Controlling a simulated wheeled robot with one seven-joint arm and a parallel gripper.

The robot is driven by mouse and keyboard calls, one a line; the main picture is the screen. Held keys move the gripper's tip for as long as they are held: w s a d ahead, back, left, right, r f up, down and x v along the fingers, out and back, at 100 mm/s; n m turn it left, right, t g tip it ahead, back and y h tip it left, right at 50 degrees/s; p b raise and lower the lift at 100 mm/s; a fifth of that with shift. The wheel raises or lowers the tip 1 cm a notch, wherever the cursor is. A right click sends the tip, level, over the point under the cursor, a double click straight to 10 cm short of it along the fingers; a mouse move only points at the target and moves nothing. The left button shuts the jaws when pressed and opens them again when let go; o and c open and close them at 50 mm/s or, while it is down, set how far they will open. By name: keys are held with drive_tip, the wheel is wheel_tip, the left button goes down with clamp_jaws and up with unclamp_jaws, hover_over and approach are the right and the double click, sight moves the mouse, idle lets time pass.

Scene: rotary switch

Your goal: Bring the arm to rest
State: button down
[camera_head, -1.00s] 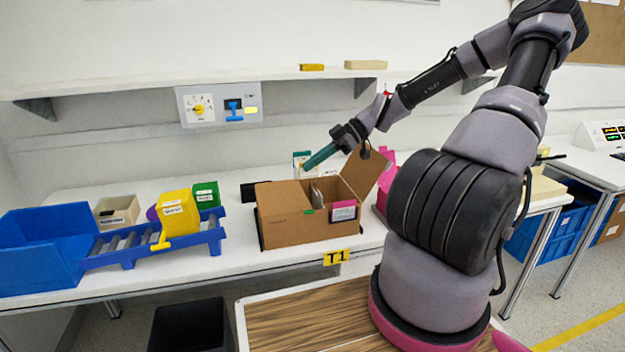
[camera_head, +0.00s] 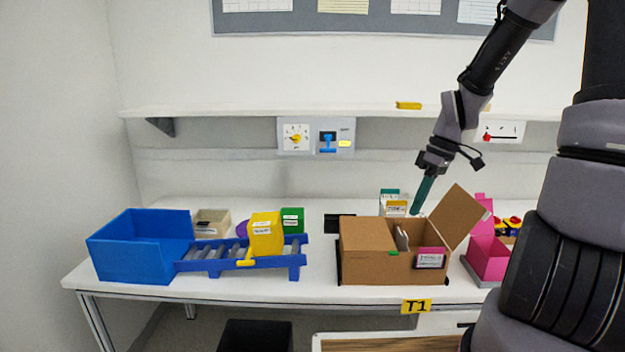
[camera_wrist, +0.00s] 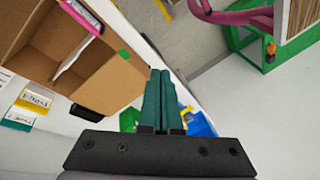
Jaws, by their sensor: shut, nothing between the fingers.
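My gripper (camera_head: 417,208) has green fingers pressed together with nothing between them. In the head view it points down and a little left, at the rear of the open cardboard box (camera_head: 375,260). In the wrist view my gripper (camera_wrist: 160,74) shows its two fingers side by side, next to the edge of the cardboard box (camera_wrist: 122,72). I cannot tell whether the fingertips touch anything. My arm reaches down from the upper right. The rotary switch (camera_head: 296,138), with a yellow knob, is on the wall panel left of my gripper and apart from it.
Small cartons (camera_head: 396,206) stand behind the cardboard box. A pink holder (camera_head: 485,258) is at right. A shelf (camera_head: 230,114) runs along the wall.

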drive_tip(key=s+r+m+t, duration=0.4)
drive_tip(key=s+r+m, duration=0.2)
drive_tip(key=r, duration=0.5)
drive_tip(key=s+r+m+t+h, duration=0.1)
drive_tip(key=s+r+m+t, duration=0.2)
drive_tip(key=r, duration=0.8)
drive_tip(key=s+m, duration=0.2)
drive_tip(key=m, duration=0.2)
drive_tip(key=shift+s+m+t+h, duration=0.3)
drive_tip(key=shift+s+t, duration=0.1)
